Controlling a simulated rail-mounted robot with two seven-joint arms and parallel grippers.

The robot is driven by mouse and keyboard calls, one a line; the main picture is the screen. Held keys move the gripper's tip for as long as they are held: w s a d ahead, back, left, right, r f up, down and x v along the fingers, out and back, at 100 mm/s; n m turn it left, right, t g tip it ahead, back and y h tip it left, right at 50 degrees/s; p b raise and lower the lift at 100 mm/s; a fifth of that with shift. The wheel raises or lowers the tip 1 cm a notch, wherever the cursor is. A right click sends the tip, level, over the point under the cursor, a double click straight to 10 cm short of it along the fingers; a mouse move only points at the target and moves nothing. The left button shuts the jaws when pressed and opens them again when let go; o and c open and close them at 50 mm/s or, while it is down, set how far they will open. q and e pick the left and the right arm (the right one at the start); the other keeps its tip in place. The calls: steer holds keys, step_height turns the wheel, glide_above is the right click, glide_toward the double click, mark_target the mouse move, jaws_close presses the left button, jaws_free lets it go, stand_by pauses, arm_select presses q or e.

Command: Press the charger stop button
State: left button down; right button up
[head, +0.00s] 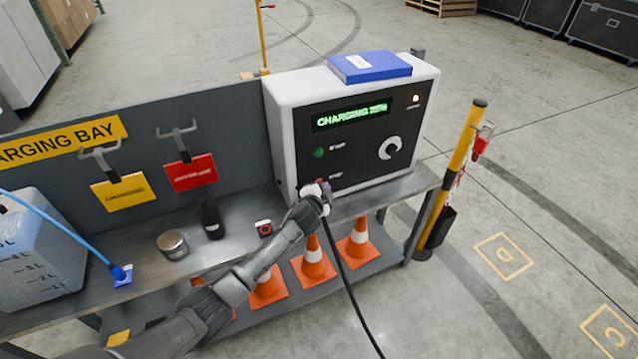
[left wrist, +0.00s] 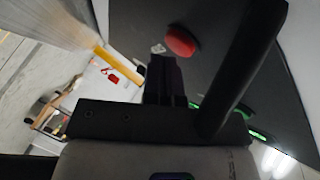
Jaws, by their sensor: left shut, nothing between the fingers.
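The charger (head: 284,125) is a white box with a dark front panel, standing on the bench. Its lit display (head: 350,117) reads CHARGING. A green button (head: 319,152) is on the panel. The red stop button (head: 320,182) is below it, mostly hidden by my left gripper (head: 324,188). In the left wrist view the red stop button (left wrist: 181,41) shows whole, just beyond and right of the dark fingertips of the gripper (left wrist: 163,65). The fingers are shut and empty. I cannot tell whether they touch the button. My right gripper is not in view.
A blue box (head: 370,67) lies on the charger. The bench (head: 240,228) holds a tin (head: 172,245), a dark bottle (head: 211,220) and a small red-and-black item (head: 264,228). A black cable (head: 350,290) hangs in front. Orange cones (head: 314,262) stand below; a yellow post (head: 455,170) is at right.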

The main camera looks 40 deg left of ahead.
arm_select(q)
steer(key=shift+w+a, duration=0.15)
steer(key=shift+a, duration=0.2)
stand_by(0.7)
stand_by(0.5)
steer(key=shift+s+d+p, duration=0.35)
steer(key=shift+d+p, duration=0.05)
steer(key=shift+d, duration=0.3)
steer(key=shift+s+d+p, duration=0.3)
steer(key=shift+s+d, duration=0.05)
steer(key=shift+d, duration=0.4)
steer(key=shift+s+d+p, duration=0.25)
steer(key=shift+s+d, duration=0.1)
steer(key=shift+d, duration=0.45)
steer(key=shift+s+d+p, duration=0.3)
steer(key=shift+s+d, duration=0.05)
steer(key=shift+d, duration=0.4)
